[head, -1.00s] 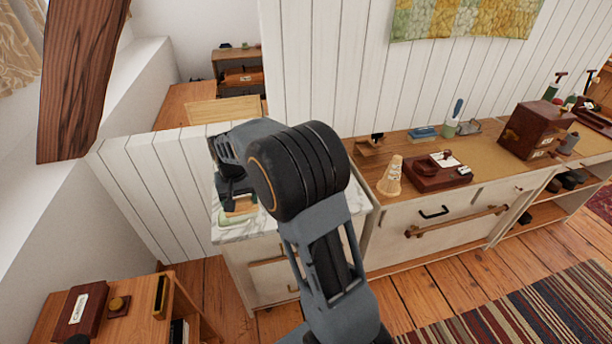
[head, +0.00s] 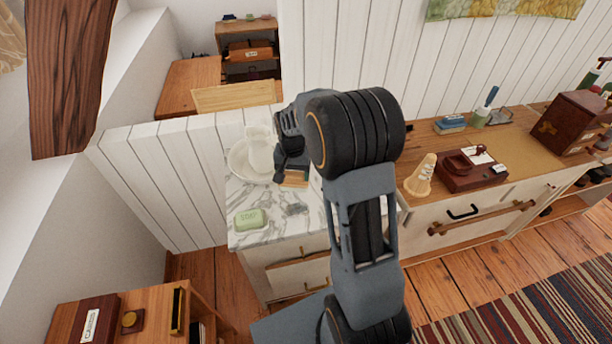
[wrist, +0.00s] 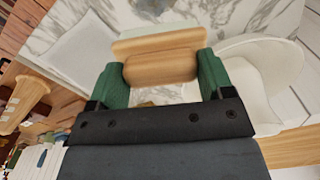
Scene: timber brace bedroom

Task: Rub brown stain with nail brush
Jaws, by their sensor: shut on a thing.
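My gripper (head: 290,170) is over the marble washstand top (head: 265,208), in front of the white jug and bowl. In the wrist view its green fingers (wrist: 160,72) are shut on the sides of the wooden nail brush (wrist: 162,66). A paler edge shows along the brush's far side; its bristles are hidden. The brush also shows in the head view (head: 294,181). A mottled grey-brown patch, perhaps the stain, lies on the marble (head: 295,209), nearer the front edge than the brush, and at the top of the wrist view (wrist: 157,8). I cannot tell whether the brush touches the marble.
A white bowl (head: 238,163) and jug (head: 259,150) stand at the washstand's back left. Green soap (head: 250,219) lies front left. The wooden counter (head: 520,138) at right holds a cone-shaped wooden object (head: 420,176) and a dark box. Marble between soap and patch is clear.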

